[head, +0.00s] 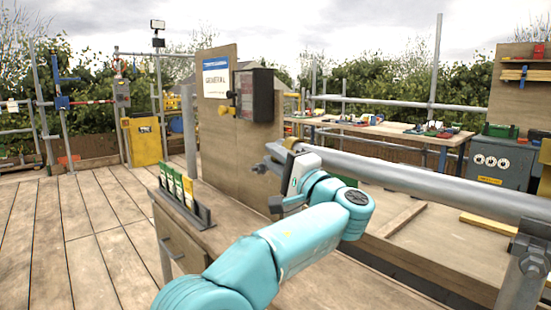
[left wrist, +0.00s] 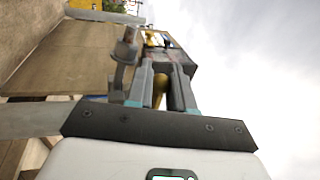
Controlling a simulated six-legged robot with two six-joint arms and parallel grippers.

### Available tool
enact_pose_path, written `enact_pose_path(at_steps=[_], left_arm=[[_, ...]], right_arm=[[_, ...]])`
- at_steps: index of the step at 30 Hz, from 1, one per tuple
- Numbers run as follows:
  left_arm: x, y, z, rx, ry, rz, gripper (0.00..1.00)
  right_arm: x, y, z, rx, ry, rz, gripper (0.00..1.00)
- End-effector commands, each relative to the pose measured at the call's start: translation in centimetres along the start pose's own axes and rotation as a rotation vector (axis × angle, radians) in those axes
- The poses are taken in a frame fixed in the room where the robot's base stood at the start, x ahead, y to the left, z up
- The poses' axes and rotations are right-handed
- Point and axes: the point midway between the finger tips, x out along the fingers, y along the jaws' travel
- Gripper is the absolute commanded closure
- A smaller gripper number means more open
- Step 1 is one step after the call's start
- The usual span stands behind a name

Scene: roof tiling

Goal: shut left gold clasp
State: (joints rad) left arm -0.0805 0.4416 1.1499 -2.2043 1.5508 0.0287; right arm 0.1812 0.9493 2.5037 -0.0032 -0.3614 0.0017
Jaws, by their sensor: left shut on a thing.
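My left gripper (head: 268,157) reaches in front of the plywood board, beside the end of the grey scaffold tube (head: 420,182). In the left wrist view its two fingers (left wrist: 162,88) are closed around a small gold piece (left wrist: 159,90), which looks like the gold clasp. A bit of gold (head: 290,143) also shows just above the gripper in the head view. The gripper hides most of the clasp, so I cannot tell whether the clasp is open or shut. My right gripper is not in view.
A dark box (head: 254,95) hangs on the plywood board (head: 218,120) behind the gripper. A rack of green and yellow packets (head: 178,186) stands on the wooden bench at left. A workbench (head: 385,128) with tools stands behind the tube. The plank floor at left is clear.

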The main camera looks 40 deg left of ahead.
Motion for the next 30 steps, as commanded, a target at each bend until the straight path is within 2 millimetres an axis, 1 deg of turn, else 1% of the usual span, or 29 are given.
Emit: enact_pose_path(at_steps=[1,8,9,10,11,26,29,30], left_arm=[[-0.2,0.4,-0.1,0.006,0.002,0.007,1.00],[-0.3,0.5,-0.2,0.008,0.002,0.009,1.00],[-0.3,0.5,-0.2,0.008,0.002,0.009,0.68],[-0.3,0.5,-0.2,0.008,0.002,0.009,0.59],[-0.3,0.5,-0.2,0.008,0.002,0.009,0.56],[-0.2,0.6,-0.2,0.008,0.002,0.010,0.56],[0.0,0.0,-0.2,0.008,0.002,0.009,0.56],[0.2,-0.5,-0.2,0.007,0.002,0.009,0.56]], right_arm=[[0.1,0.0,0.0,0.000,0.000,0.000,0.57],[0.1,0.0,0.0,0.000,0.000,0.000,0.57],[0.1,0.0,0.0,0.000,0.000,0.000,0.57],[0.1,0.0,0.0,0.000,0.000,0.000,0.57],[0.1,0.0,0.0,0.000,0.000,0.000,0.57],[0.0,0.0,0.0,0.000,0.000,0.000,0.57],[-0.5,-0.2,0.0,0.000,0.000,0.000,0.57],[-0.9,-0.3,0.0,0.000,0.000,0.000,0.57]])
